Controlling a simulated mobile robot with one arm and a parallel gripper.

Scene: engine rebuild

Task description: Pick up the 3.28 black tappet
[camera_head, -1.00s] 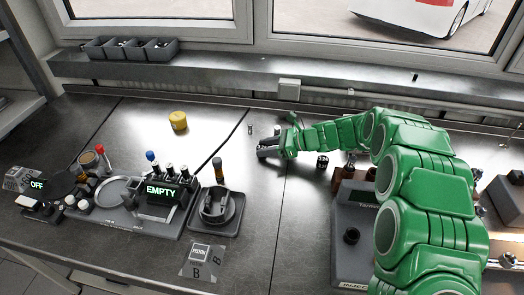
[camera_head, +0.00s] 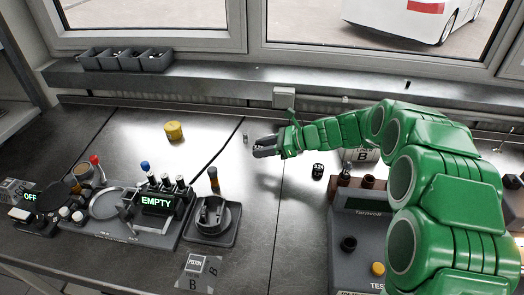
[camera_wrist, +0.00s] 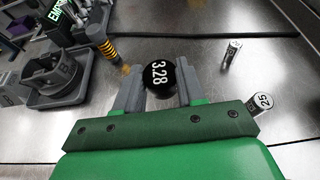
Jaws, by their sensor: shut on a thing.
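The black tappet marked 3.28 (camera_wrist: 158,78) is between the fingers of my gripper (camera_wrist: 157,86) in the wrist view. Its round numbered face is toward the camera, and both fingers close on its sides. In the head view my gripper (camera_head: 264,148) is over the middle of the bench, reaching left from the green arm. The held tappet cannot be made out clearly there. Another small black tappet (camera_head: 318,171) with a white number stands on the bench to the right of the gripper.
A small silver cylinder (camera_head: 245,137) stands near the gripper. The wrist view also shows a silver piece marked 25 (camera_wrist: 263,102). The black "EMPTY" stand (camera_head: 157,202), a grey holder (camera_head: 214,218) and a yellow cylinder (camera_head: 173,131) are left. A grey fixture (camera_head: 358,240) is right.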

